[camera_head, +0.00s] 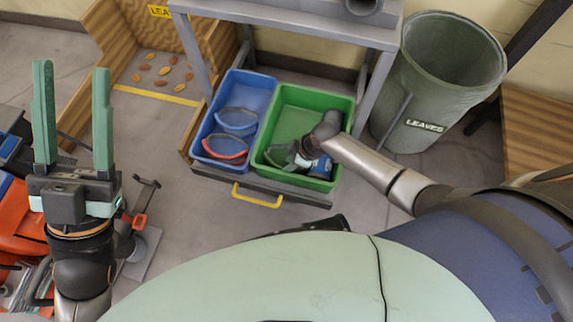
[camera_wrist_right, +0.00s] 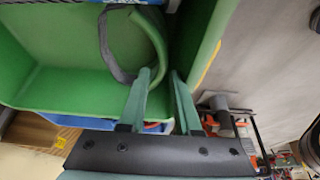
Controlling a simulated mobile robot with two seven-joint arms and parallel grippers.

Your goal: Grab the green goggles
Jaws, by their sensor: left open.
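The green goggles (camera_head: 279,154) lie in the green bin (camera_head: 344,108), partly hidden behind my right gripper in the head view. In the right wrist view the goggles (camera_wrist_right: 155,30) show a curved green rim and a dark grey strap, near the bin's wall. My right gripper (camera_wrist_right: 160,76) reaches down into the bin. Its two green fingers stand apart, with the tips close to the lower end of the rim; I cannot tell whether they touch it. My left gripper (camera_head: 73,85) is open and empty, fingers up, at the left, far from the bin.
A blue bin (camera_head: 262,82) beside the green one holds blue goggles (camera_head: 237,120) and red goggles (camera_head: 225,147). Both bins sit on a low shelf with a yellow handle (camera_head: 256,196) under a grey table. A leaves barrel (camera_head: 440,85) stands right. Orange equipment (camera_head: 20,220) lies left.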

